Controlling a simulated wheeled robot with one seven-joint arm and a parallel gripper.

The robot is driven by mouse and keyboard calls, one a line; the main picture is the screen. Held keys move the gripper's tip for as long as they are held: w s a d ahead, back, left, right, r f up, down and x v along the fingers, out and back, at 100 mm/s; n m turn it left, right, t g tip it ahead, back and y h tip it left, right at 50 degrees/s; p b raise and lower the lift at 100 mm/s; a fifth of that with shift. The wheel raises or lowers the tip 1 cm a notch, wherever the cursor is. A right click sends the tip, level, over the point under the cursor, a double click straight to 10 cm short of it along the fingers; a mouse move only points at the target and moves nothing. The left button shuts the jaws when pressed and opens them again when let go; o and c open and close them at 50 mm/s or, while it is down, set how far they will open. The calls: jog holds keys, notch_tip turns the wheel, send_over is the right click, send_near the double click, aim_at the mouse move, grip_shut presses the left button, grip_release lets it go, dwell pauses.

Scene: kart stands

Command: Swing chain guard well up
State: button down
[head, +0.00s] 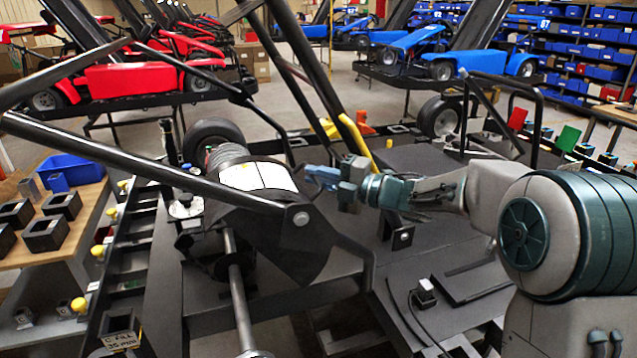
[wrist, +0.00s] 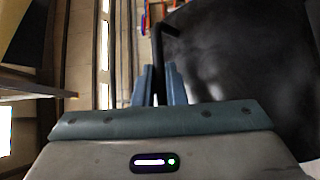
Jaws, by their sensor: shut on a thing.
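The chain guard (head: 305,252) is a black curved plate in the middle of the head view, with a round silver bolt near its upper part. It also fills the right of the wrist view as a dark, shiny surface (wrist: 235,65). My gripper (head: 318,178) reaches in from the right, close to the guard's upper right side. In the wrist view its blue fingers (wrist: 160,88) are closed around a thin black bar (wrist: 157,50), bent at its far end, that looks like the guard's handle. The bar's join to the guard is not clear.
A black frame bar (head: 140,160) crosses above the guard from the left. A silver shaft (head: 238,290) runs below it. A yellow bent bar (head: 358,145) stands behind my gripper. A wooden table (head: 85,215) with black boxes is at the left.

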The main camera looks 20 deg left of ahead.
jog(key=w+d+f+m+t+y+b, duration=0.1)
jog(key=w+d+f+m+y+b, duration=0.1)
jog(key=d+b, duration=0.4)
jog(key=shift+w+f+m, duration=0.6)
jog(key=shift+w+f, duration=0.2)
jog(key=shift+w, duration=0.3)
jog(key=c, duration=1.5)
grip_release()
jog(key=v, duration=0.4)
jog(key=b+v, duration=0.1)
jog(key=v, duration=0.4)
jog(key=b+v, duration=0.1)
jog(key=v, duration=0.3)
jog(key=shift+s+d+f, duration=0.1)
jog(key=shift+d+f, duration=0.15)
jog(key=shift+f, duration=0.1)
